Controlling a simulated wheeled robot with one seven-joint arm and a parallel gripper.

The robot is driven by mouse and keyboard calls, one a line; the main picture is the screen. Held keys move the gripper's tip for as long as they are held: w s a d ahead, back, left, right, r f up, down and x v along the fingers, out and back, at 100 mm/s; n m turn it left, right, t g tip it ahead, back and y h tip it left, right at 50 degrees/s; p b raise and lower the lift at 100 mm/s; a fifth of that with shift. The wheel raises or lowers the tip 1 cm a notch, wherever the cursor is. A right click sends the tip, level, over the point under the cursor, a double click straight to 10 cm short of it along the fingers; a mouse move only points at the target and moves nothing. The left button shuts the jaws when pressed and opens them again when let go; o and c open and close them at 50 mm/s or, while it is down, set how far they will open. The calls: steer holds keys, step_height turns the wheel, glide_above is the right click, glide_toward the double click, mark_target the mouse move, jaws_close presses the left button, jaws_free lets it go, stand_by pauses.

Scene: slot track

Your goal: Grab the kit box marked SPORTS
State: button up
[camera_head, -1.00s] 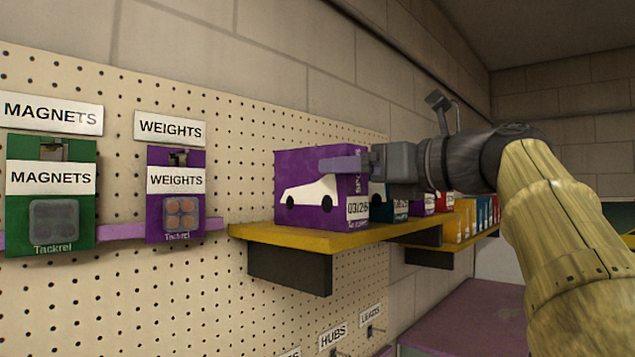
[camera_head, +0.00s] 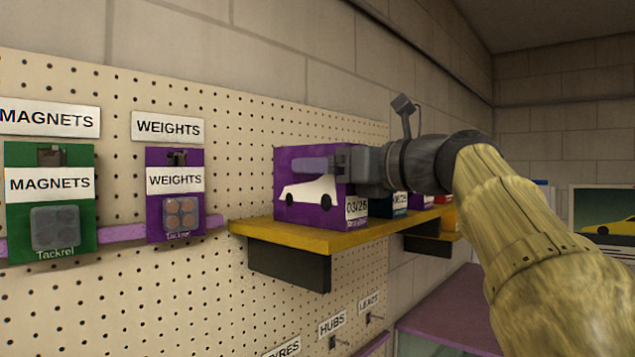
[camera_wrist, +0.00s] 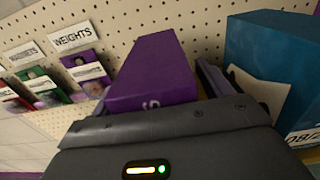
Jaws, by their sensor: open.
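A purple kit box (camera_head: 300,215) with a white car silhouette stands on the yellow shelf. The wrist view also shows the purple box (camera_wrist: 155,70), with an "S" on its near spine; the rest of that word is hidden. My gripper (camera_head: 318,163) is open at the box's upper part. One finger lies in front of the car face. In the wrist view the other finger shows on the box's right, between it and a teal box (camera_wrist: 265,60). I cannot tell whether either finger touches the box.
The yellow shelf (camera_head: 290,238) holds more boxes to the right, partly behind my arm. A pegboard (camera_head: 235,170) backs the shelf. MAGNETS (camera_head: 50,200) and WEIGHTS (camera_head: 176,195) packs hang at left. Below are HUBS (camera_head: 332,324) and LEADS (camera_head: 368,303) labels.

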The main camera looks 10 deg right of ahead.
steer(key=shift+w, duration=0.1)
steer(key=shift+s, duration=0.2)
steer(key=c, duration=1)
steer(key=shift+c, duration=1.4)
steer(key=shift+w, duration=0.1)
steer(key=shift+r, duration=0.1)
steer(key=shift+s+d+r+b, duration=0.15)
steer(key=shift+s+r+b, duration=0.1)
steer(key=shift+b, duration=0.15)
step_height(320, 180, up, 6)
steer(key=shift+r+p, duration=0.15)
steer(key=shift+p, duration=0.35)
steer(key=b+v, duration=0.2)
steer(key=v, duration=1.7)
steer(key=shift+s+d, duration=0.15)
steer(key=shift+s, duration=0.05)
